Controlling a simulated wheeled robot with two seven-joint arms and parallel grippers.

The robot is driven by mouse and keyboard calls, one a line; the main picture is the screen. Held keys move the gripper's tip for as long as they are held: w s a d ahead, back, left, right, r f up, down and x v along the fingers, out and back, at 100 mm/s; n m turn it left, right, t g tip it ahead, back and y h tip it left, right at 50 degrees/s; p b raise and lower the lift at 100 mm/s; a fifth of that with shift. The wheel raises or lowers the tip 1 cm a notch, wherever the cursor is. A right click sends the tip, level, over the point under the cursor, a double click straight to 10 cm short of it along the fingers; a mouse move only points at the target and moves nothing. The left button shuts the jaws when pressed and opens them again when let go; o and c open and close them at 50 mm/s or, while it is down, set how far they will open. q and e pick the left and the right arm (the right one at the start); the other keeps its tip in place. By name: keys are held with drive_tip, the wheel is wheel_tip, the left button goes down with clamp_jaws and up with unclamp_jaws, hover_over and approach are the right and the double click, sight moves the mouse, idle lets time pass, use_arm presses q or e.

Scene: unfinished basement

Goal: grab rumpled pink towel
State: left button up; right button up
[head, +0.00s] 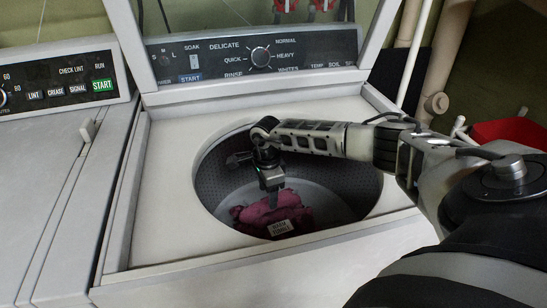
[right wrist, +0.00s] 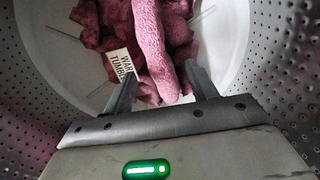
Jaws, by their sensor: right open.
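The rumpled pink towel (head: 272,213) lies in a heap at the bottom of the washer drum (head: 343,188). A white care label (head: 280,228) shows on its near side. My right gripper (head: 273,202) reaches down into the drum, just above the towel in the head view. In the right wrist view the gripper's two fingers (right wrist: 161,88) are spread apart, and a fold of the towel (right wrist: 150,40) lies between or just beyond them. I cannot tell whether the fingers touch the cloth. My left gripper is in neither view.
The washer's round opening (head: 205,205) surrounds my right arm, and its raised lid (head: 124,45) stands behind. A control panel (head: 250,57) is at the back. A dryer (head: 50,180) stands at left. A red container (head: 508,132) sits at right near pipes.

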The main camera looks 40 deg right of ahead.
sight(275, 216)
drive_tip(key=shift+f, duration=1.55)
drive_tip(key=shift+r, duration=0.1)
clamp_jaws()
